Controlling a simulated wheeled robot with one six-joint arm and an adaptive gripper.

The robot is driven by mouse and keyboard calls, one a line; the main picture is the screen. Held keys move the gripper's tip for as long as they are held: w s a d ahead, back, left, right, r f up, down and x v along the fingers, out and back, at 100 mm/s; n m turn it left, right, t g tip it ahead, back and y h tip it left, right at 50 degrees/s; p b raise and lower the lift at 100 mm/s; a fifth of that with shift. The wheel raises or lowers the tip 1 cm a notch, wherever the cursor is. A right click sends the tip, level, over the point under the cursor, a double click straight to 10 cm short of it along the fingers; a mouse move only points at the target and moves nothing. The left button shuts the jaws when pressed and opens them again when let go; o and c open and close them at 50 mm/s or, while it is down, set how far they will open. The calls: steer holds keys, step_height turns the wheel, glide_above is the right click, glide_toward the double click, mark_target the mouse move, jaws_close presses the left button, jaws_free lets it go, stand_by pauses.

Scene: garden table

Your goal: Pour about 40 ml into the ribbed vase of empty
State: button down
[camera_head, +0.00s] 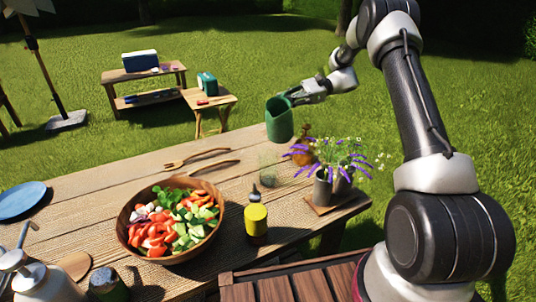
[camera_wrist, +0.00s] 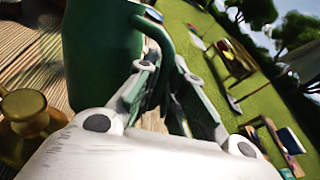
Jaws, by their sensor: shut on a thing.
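A green jug (camera_head: 279,121) hangs above the far right part of the table, close to upright. My gripper (camera_head: 296,95) is shut on its handle. In the wrist view, the jug (camera_wrist: 103,55) fills the upper left, and my fingers (camera_wrist: 164,80) are around the handle. A faint, clear glass vessel (camera_head: 268,164) stands on the table below the jug and seems empty. I cannot make out ribs on it. Grey pots (camera_head: 322,190) with purple and white flowers stand to its right. The liquid inside the jug is hidden.
An amber bottle (camera_head: 302,152) stands close to the clear vessel; it also shows in the wrist view (camera_wrist: 28,118). A blue plate (camera_head: 20,201) lies at left.

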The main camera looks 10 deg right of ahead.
mark_target(281, 97)
steer(key=s, duration=0.1)
steer(key=s+a+r+n+h, duration=0.1)
steer(key=s+n, duration=0.1)
steer(key=shift+a+r+t+h, duration=0.3)
steer(key=shift+r+t, duration=0.05)
steer(key=shift+t, duration=0.05)
steer(key=shift+s+a+r+n+t+h, duration=0.35)
steer(key=shift+s+n+t+h, duration=0.1)
steer(key=shift+s+n, duration=0.1)
steer(key=shift+s+a+r+n+t+h, duration=0.2)
steer(key=shift+s+r+n+t+h, duration=0.15)
steer(key=shift+s+n+t, duration=0.15)
steer(key=shift+s+a+r+n+b, duration=0.15)
steer(key=shift+s+r+n+b, duration=0.15)
steer(key=shift+r, duration=0.15)
steer(key=shift+s+a+r+n+t+h+b, duration=0.2)
steer(key=shift+s+r+n+t+h+b, duration=0.1)
steer(key=shift+s+r+t+h, duration=0.25)
steer(key=shift+s+a+r+n+t+h+b, duration=0.15)
steer(key=shift+s+a+r+n+b, duration=0.1)
steer(key=shift+s+r+b, duration=0.25)
steer(key=shift+s+a+r+n+t+h+b, duration=0.1)
steer(key=shift+s+a+r+n+t+b, duration=0.15)
steer(key=shift+b, duration=0.45)
stand_by(1.5)
